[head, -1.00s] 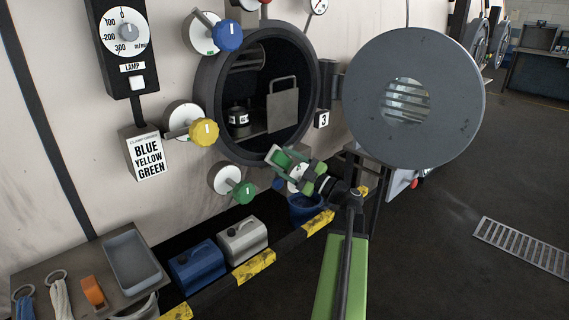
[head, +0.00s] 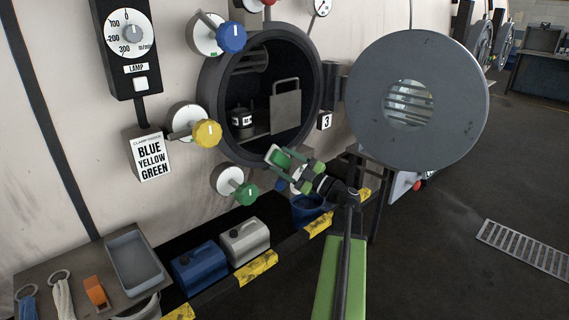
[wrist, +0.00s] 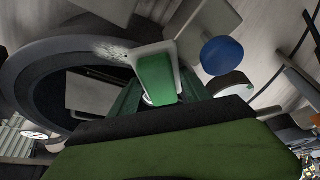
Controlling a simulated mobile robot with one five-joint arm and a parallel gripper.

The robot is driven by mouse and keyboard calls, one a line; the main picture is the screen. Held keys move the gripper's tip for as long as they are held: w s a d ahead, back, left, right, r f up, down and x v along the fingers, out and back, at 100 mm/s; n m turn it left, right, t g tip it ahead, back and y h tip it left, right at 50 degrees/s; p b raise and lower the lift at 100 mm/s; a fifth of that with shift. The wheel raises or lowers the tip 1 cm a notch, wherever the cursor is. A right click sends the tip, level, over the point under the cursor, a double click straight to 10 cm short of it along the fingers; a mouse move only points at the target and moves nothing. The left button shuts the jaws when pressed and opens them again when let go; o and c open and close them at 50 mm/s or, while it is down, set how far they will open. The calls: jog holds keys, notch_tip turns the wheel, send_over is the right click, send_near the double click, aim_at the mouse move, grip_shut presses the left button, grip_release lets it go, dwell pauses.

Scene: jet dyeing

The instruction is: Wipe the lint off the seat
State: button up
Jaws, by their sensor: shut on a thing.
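The round port's dark ring-shaped seat (head: 212,125) surrounds an open chamber in the wall. My gripper (head: 284,160) is at the lower right of this ring, shut on a green and white wiping pad (head: 276,157). In the wrist view the green pad with its pale frame (wrist: 157,78) is close to the grey ring (wrist: 40,62). I cannot tell whether the pad touches the ring. My gripper and the pad hide part of the lower rim.
The round door (head: 450,110) stands open at the right. Blue (head: 232,38), yellow (head: 207,133) and green (head: 247,194) valve knobs stick out left of the port. Canisters (head: 244,241) stand below, behind a yellow-black rail. A side table (head: 75,285) holds a tray.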

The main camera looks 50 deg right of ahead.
aim_at(296, 147)
jog(key=shift+w+d, duration=0.1)
jog(key=shift+w, duration=0.05)
jog(key=shift+s+d, duration=0.15)
jog(key=shift+d, duration=0.65)
jog(key=shift+s+d, duration=0.1)
jog(key=shift+d, duration=0.65)
jog(key=shift+d, duration=0.15)
jog(key=shift+s+d, duration=0.15)
jog(key=shift+d, duration=3.05)
